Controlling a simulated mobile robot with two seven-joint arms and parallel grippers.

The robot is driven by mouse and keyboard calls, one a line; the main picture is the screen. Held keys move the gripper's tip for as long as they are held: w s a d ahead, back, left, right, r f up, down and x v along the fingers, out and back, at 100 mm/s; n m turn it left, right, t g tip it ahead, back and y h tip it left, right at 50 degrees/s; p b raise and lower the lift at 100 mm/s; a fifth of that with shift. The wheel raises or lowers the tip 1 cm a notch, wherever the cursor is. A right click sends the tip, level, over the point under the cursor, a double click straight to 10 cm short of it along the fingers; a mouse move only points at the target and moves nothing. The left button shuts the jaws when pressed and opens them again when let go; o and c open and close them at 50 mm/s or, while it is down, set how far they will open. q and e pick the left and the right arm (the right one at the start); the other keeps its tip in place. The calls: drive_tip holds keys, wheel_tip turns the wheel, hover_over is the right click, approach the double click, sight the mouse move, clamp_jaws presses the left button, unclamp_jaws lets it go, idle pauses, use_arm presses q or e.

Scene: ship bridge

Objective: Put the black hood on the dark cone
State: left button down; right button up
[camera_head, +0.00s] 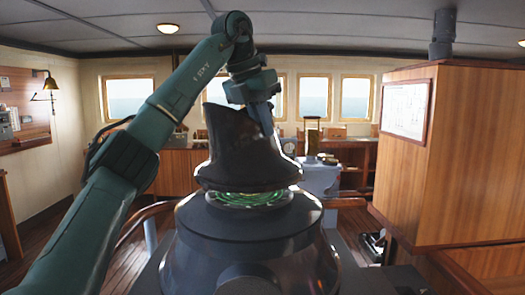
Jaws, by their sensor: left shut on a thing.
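The black hood (238,152) is a glossy dark shell with a flared lower rim. It is tilted a little and sits just above the top of the dark cone (250,255), over a green glowing ring (248,198). The ring shows between the hood's rim and the cone's top; I cannot tell whether the rim touches the cone. My left gripper (264,118) is shut on the hood at its upper right edge, its arm arching over from the left. The fingertips are partly hidden against the dark hood. My right gripper is not in view.
A wooden cabinet (470,160) with a framed sheet stands close on the right. A curved wooden rail (140,222) runs behind the cone. A grey pedestal (320,178) and windowed wall lie behind. Wooden floor is open at the left.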

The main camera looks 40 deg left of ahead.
use_arm(q)
drive_tip(key=shift+w+f, duration=0.1)
drive_tip(key=shift+f, duration=2.25)
drive_tip(key=c, duration=1.5)
unclamp_jaws()
drive_tip(key=shift+d, duration=0.1)
drive_tip(key=v, duration=1.2)
drive_tip(key=shift+f, duration=0.1)
